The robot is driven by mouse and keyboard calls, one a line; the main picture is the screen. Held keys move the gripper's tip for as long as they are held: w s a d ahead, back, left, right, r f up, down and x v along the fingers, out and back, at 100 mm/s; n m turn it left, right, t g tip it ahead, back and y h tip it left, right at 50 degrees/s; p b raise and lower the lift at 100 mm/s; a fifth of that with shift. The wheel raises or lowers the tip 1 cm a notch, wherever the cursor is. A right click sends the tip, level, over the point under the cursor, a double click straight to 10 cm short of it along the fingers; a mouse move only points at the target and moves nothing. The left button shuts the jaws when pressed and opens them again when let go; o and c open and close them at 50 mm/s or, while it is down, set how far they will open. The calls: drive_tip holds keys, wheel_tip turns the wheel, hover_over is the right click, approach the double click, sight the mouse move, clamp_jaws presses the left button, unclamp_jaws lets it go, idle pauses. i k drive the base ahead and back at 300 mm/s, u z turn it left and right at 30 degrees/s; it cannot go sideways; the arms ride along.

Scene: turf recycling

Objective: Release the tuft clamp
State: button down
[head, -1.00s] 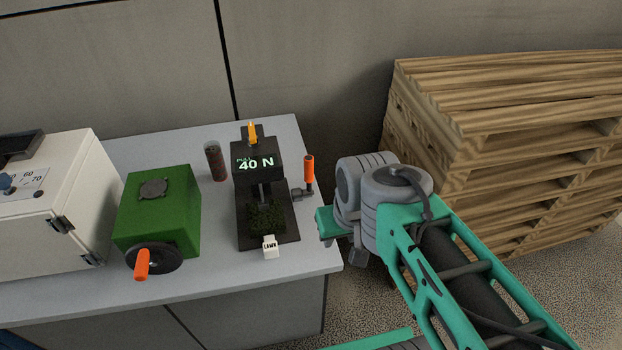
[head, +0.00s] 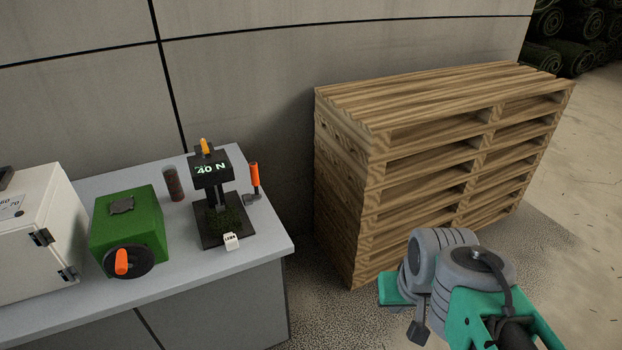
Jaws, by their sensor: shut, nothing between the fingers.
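The tuft tester (head: 211,180) is a small black stand on the grey bench, its display reading 40 N. A dark green turf piece (head: 226,219) sits on its base, with a small white tag (head: 232,241) in front. The clamp's orange handle (head: 254,175) stands upright at the tester's right side. My gripper (head: 396,290) is at the lower right, well apart from the tester and in front of the pallets. It is shut and empty; its fingertips are hard to make out.
A green box with an orange crank (head: 127,225), a dark reddish cylinder (head: 173,184) and a white cabinet (head: 35,240) stand left of the tester. Stacked wooden pallets (head: 420,170) fill the area behind my arm. Turf rolls (head: 575,38) lie far right. Floor shows right of the pallets.

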sight(253, 166)
drive_tip(key=u, duration=1.1)
drive_tip(key=i, duration=0.9)
drive_tip(key=u, duration=0.2)
